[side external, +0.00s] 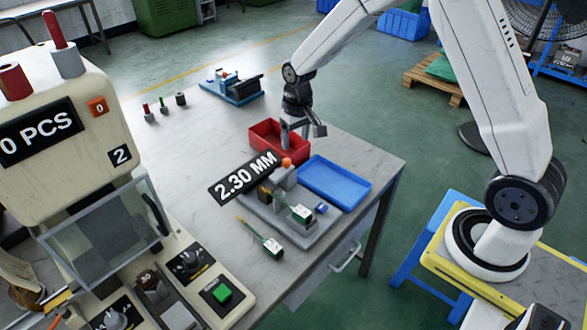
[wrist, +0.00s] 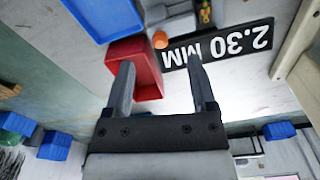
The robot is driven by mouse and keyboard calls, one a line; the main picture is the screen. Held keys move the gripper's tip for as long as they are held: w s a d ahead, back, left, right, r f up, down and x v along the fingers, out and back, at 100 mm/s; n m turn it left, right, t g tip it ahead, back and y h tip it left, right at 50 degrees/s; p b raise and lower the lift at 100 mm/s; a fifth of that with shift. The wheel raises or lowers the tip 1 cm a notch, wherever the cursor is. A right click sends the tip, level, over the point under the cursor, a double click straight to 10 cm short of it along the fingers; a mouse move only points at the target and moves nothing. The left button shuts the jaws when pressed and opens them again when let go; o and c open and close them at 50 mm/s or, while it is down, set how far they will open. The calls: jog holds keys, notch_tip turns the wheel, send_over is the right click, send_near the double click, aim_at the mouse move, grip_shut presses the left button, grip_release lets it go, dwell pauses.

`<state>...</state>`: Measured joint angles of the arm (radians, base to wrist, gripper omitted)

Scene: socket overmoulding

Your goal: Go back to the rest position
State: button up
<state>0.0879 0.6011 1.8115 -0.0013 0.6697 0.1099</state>
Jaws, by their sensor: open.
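My gripper (side external: 304,128) hangs at the end of my white arm, above the table near the red bin in the side view. In the wrist view my gripper (wrist: 162,85) shows two grey fingers spread wide apart with nothing between them. The red bin (side external: 265,131) lies just beside and below the fingers. In the wrist view the red bin (wrist: 140,55) shows behind the left finger.
The grey table (side external: 200,140) holds a blue tray (side external: 335,180), a gauge with a "2.30 MM" display (side external: 244,178), and green-and-white socket parts (side external: 272,247). A beige machine (side external: 50,150) stands at left. A blue vise (side external: 235,88) sits at the far end.

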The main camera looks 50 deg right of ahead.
jog(key=s+a+r+n+t, duration=0.1)
jog(key=s+a+r, duration=0.1)
jog(key=s, duration=0.7)
jog(key=s+a+r+n+t, duration=0.1)
jog(key=s+a+r, duration=0.1)
jog(key=s, duration=0.7)
